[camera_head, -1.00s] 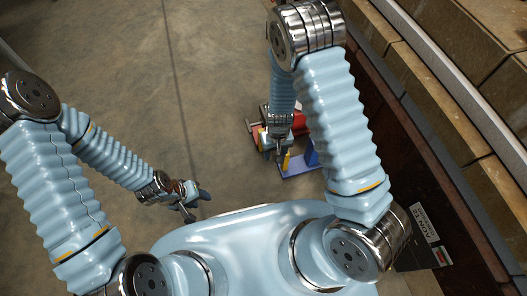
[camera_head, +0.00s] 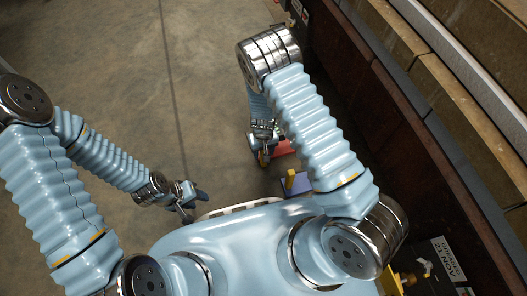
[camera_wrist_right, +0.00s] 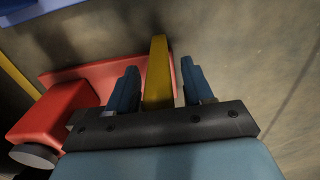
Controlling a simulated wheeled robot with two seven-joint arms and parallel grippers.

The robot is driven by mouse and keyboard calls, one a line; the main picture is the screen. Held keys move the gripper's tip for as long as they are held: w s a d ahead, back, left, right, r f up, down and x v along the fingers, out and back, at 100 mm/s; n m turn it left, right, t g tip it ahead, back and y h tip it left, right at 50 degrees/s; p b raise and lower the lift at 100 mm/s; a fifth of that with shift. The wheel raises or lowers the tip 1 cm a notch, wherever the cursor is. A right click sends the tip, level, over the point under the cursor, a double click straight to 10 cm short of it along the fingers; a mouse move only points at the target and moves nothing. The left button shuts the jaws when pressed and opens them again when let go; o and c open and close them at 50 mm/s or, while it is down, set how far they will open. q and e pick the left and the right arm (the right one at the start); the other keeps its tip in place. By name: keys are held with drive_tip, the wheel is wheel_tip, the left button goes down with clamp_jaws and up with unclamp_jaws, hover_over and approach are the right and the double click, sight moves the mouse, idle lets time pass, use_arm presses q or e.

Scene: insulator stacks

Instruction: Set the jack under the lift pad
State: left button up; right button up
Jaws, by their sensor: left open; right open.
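The red jack (camera_head: 284,147) stands on the floor, partly hidden by my right arm in the head view. In the right wrist view its red body (camera_wrist_right: 52,112) shows with a grey round end at lower left. A yellow bar (camera_wrist_right: 157,70) rises by the red part, between the fingers of my right gripper (camera_wrist_right: 158,88). The fingers are open, one on each side of the bar, with gaps visible. My right gripper (camera_head: 262,156) is small and partly hidden in the head view. My left gripper (camera_head: 188,204) is open and empty, off to the left. I cannot make out the lift pad.
A blue piece (camera_head: 296,186) with a yellow post lies close to my body, beside the red jack. A long dark-red side (camera_head: 400,130) with stacked brown beams (camera_head: 420,85) runs along the right. The concrete floor (camera_head: 110,60) at left is clear.

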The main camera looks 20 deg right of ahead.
drive_tip(key=shift+f, duration=0.1)
clamp_jaws()
idle(0.3)
drive_tip(key=shift+d, duration=0.1)
drive_tip(key=d+b, duration=0.4)
drive_tip(key=d, duration=2)
drive_tip(key=shift+w+d, duration=0.35)
drive_tip(key=shift+c, duration=0.9)
unclamp_jaws()
drive_tip(key=shift+o, duration=0.9)
